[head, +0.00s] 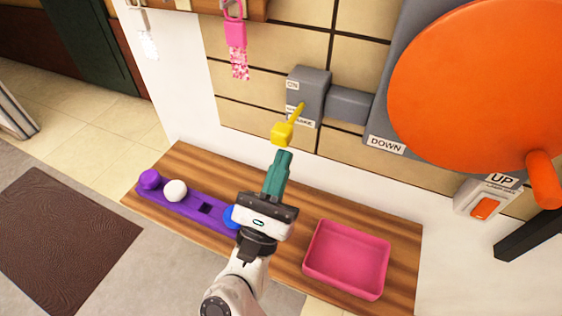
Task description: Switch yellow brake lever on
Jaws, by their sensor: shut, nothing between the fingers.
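The yellow brake lever (289,127) sticks out from a grey box (308,90) on the tiled wall. Its thick yellow end points down and to the left, and its thin shaft rises to the box. An "ON" label is on the upper part of the box and a partly covered label is near the lever's shaft. My gripper (284,157), with green fingers, is shut and empty. Its tips are just below the yellow end in the picture; I cannot tell whether they touch it.
A wooden shelf (285,259) below holds a pink tray (347,260) and a purple strip (188,207) with round knobs. A large orange wheel (480,80) with a handle is at right. An orange switch (485,208) sits below it. A pink tag (236,35) hangs above.

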